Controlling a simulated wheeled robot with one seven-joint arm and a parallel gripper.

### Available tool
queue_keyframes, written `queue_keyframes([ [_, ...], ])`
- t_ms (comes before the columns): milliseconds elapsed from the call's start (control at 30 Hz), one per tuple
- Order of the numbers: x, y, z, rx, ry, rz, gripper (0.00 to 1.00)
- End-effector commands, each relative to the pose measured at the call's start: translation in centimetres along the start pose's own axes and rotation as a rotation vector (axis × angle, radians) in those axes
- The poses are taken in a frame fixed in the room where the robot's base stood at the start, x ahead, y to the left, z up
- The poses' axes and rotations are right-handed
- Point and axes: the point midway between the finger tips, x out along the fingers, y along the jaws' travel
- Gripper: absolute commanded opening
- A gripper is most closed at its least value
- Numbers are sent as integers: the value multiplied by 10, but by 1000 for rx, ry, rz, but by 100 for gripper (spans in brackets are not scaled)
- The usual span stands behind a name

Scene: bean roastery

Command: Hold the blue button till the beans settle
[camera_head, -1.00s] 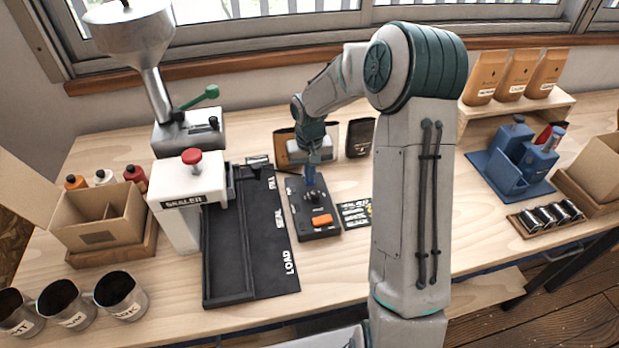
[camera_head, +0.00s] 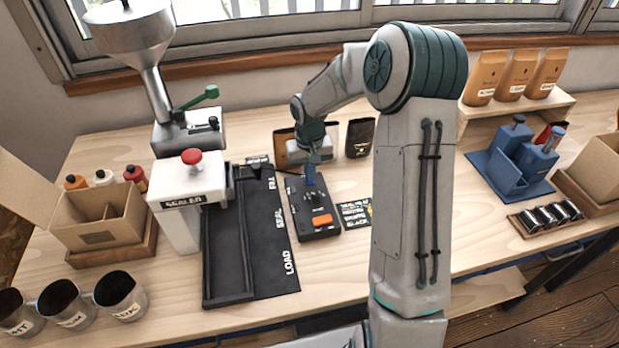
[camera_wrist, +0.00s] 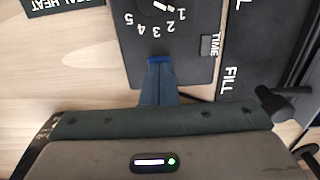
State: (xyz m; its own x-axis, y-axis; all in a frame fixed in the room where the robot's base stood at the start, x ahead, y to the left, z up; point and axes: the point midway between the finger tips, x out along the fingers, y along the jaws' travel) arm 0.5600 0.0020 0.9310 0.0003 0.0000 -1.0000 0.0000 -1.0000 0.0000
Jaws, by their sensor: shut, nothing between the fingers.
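The black control box (camera_head: 316,232) lies on the bench with an orange switch (camera_head: 322,220) at its near end. Its numbered dial (camera_wrist: 160,6) shows at the top of the wrist view, cut off by the frame. My gripper (camera_head: 310,184) is shut and empty, pointing down over the box's far end. In the wrist view my gripper (camera_wrist: 159,66) reaches a bright blue patch just short of the dial. I cannot tell whether this patch is the blue button or the fingertips, nor whether they touch the box. No separate blue button shows clearly.
The sealer (camera_head: 186,184) with a red knob stands left, beside a black track (camera_head: 272,262) marked LOAD, SEAL and FILL. A printed card (camera_head: 354,213) lies right of the box. Dark and brown pouches (camera_head: 360,138) stand behind. A blue stand (camera_head: 515,165) is far right.

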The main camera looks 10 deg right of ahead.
Motion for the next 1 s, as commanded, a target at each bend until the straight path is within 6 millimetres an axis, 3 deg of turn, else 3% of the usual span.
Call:
queue_keyframes([
  [167,-5,0,0,0,-1,1,0],
  [733,-56,0,0,1,0,0,0],
  [1000,-60,0,0,0,0,0,0],
])
